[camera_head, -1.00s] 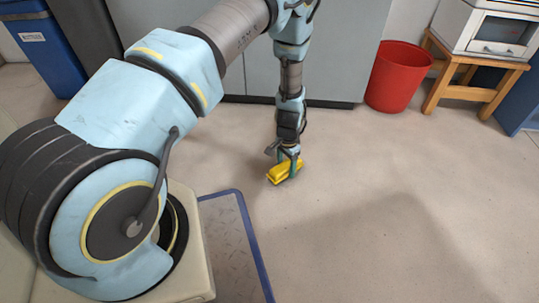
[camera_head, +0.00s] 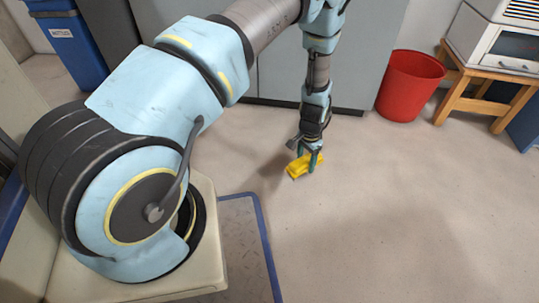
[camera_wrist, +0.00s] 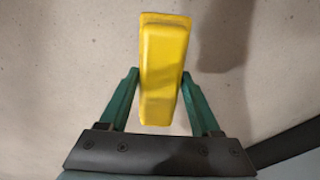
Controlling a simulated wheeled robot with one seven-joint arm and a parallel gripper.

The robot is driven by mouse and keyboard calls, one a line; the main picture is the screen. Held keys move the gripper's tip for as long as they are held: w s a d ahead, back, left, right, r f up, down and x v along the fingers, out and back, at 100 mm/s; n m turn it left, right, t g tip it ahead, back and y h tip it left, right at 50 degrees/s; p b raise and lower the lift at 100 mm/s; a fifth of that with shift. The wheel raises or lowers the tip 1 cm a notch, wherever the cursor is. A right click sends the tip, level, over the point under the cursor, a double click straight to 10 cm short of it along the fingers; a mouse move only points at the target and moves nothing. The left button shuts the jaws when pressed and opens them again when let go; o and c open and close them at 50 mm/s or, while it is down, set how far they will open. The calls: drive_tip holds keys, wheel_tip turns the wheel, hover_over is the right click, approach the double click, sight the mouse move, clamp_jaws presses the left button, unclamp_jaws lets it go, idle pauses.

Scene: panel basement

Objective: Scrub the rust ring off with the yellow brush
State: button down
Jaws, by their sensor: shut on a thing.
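The yellow brush (camera_head: 299,166) is a long yellow block. My gripper (camera_head: 310,157) points down at the floor and is shut on it. In the wrist view the brush (camera_wrist: 164,70) sits between the two green fingers of my gripper (camera_wrist: 160,85), with its long side running away from the palm. Its underside is hidden, and I cannot tell whether it touches the floor. No rust ring can be made out on the floor in either view.
A red bin (camera_head: 410,85) stands at the back right, beside a wooden stool (camera_head: 470,97) bearing a white cabinet (camera_head: 500,38). Grey cabinets (camera_head: 270,75) line the back. A blue bin (camera_head: 70,48) stands at the far left. The floor (camera_head: 400,200) at the right is clear.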

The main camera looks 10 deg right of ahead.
drive_tip(key=shift+r+p, duration=0.8)
drive_tip(key=shift+r, duration=0.65)
